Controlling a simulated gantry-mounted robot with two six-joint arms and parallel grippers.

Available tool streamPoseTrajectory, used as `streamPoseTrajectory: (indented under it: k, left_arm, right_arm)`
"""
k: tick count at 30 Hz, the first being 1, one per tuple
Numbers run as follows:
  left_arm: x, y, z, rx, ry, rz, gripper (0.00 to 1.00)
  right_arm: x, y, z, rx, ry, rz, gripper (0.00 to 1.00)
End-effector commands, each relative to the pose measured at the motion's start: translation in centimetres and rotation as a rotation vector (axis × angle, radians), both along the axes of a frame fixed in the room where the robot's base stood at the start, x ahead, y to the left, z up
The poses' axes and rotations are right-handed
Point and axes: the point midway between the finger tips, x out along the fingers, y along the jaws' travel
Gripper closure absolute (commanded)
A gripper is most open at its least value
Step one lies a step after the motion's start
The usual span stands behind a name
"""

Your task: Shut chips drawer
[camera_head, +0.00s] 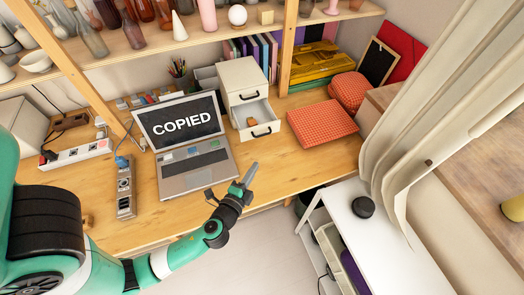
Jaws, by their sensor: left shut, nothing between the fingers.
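A small white two-drawer cabinet (240,75) stands on the wooden desk behind the laptop's right side. Its lower drawer (261,131) is pulled out towards me, with a dark handle on its front and a small orange-brown item (251,121) inside. The upper drawer is closed. My left gripper (251,172) is shut and empty, in front of and below the open drawer near the desk's front edge. It is apart from the drawer. My right gripper is not in view.
An open laptop (190,168) reading "COPIED" lies left of my left gripper. Red checked boxes (320,124) sit right of the drawer. Power strips (125,193) lie at left. A white cabinet (350,235) stands at right. Desk space before the drawer is clear.

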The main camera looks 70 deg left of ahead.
Motion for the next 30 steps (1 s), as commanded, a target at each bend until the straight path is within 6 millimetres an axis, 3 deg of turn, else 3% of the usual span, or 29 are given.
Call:
streamPoseTrajectory:
  k: [8,20,24,30]
  left_arm:
    - [1.2,1.1,0.1,-0.002,-0.003,0.005,1.0]
    - [7.3,6.8,-1.2,-0.002,-0.006,0.003,1.0]
    - [7.4,9.1,-1.7,-0.003,-0.003,0.006,1.0]
    - [7.5,10.5,-2.0,-0.002,-0.004,0.001,1.0]
  right_arm:
    - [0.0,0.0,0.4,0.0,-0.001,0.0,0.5]
    - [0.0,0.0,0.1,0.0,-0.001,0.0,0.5]
    - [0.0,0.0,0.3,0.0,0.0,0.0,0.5]
    - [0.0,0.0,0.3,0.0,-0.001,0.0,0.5]
